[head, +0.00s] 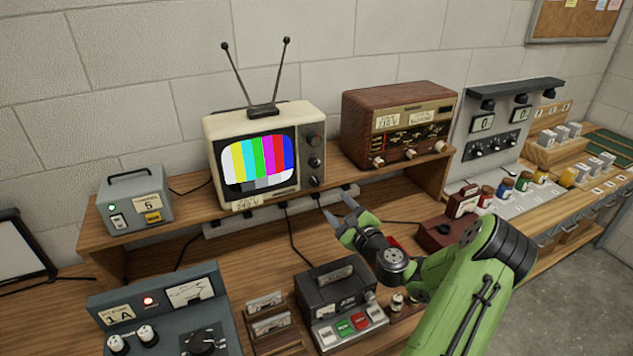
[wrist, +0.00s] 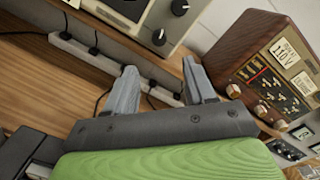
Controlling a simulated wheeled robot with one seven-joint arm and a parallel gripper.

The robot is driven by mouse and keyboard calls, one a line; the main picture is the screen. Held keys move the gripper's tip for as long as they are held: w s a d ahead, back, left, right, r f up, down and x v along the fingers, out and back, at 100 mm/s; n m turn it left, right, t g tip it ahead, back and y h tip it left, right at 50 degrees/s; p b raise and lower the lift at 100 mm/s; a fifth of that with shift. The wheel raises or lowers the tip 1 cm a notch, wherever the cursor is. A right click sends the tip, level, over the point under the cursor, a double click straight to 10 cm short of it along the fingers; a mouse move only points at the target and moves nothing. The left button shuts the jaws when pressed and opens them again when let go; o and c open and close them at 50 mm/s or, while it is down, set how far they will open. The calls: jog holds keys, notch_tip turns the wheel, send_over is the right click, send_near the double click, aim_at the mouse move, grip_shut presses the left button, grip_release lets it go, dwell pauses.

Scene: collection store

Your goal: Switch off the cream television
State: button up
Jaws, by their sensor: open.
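The cream television (head: 257,158) stands on the raised wooden shelf, with a twin-rod antenna on top. Its screen is lit with colour bars. Its dark control panel (head: 315,158) with round knobs is on the right of the screen. In the wrist view, the television's lower corner (wrist: 178,32) and two dark knobs show at the top. My gripper (head: 342,212) is open and empty, in front of and below the television, apart from it. In the wrist view my gripper's fingers (wrist: 158,82) point up toward the power strip (wrist: 82,55) under the shelf edge.
A brown wooden radio (head: 398,122) stands right of the television and a grey box (head: 135,202) left of it. Below are a dark machine with coloured buttons (head: 340,300) and a blue-grey console (head: 165,308). Black cords hang from the power strip (head: 270,212). Bare desk lies around the cords.

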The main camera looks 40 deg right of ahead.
aim_at(316, 184)
jog(key=p+x, duration=0.2)
jog(key=x, duration=1)
jog(key=shift+p, duration=0.3)
jog(key=shift+s, duration=0.1)
jog(key=shift+c, duration=0.4)
grip_shut()
